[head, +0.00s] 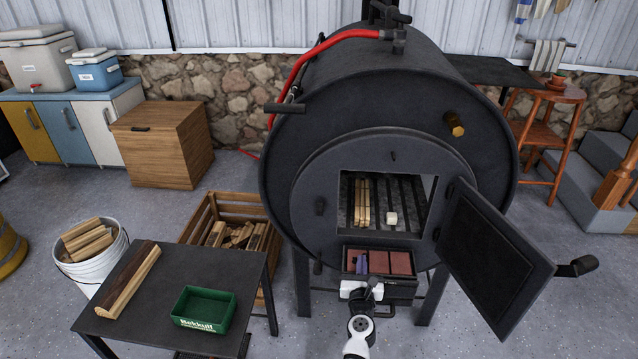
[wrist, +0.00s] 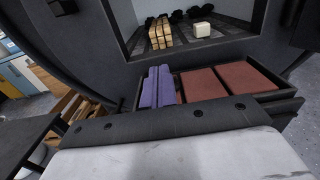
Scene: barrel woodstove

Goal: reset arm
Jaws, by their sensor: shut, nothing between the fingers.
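My gripper (head: 361,263) is in front of the barrel woodstove (head: 290,160), low at its drawer. Its two purple fingers also show in the wrist view (wrist: 158,86), side by side, shut and empty. They appear over the left part of the open ash drawer (head: 403,289), which has reddish-brown panels (wrist: 203,86) in it. I cannot tell whether the fingers touch the drawer. The stove door (head: 492,255) stands open to the right. Inside on the grate lie several light wood sticks (head: 362,201) and a small white cube (head: 391,218).
A dark table (head: 150,318) at front left bears a split log (head: 130,282) and a green tray (head: 203,309). Behind it are a wooden crate (head: 207,207) of firewood and a white bucket (head: 95,272) of wood. Floor is clear at front right, beyond the open door.

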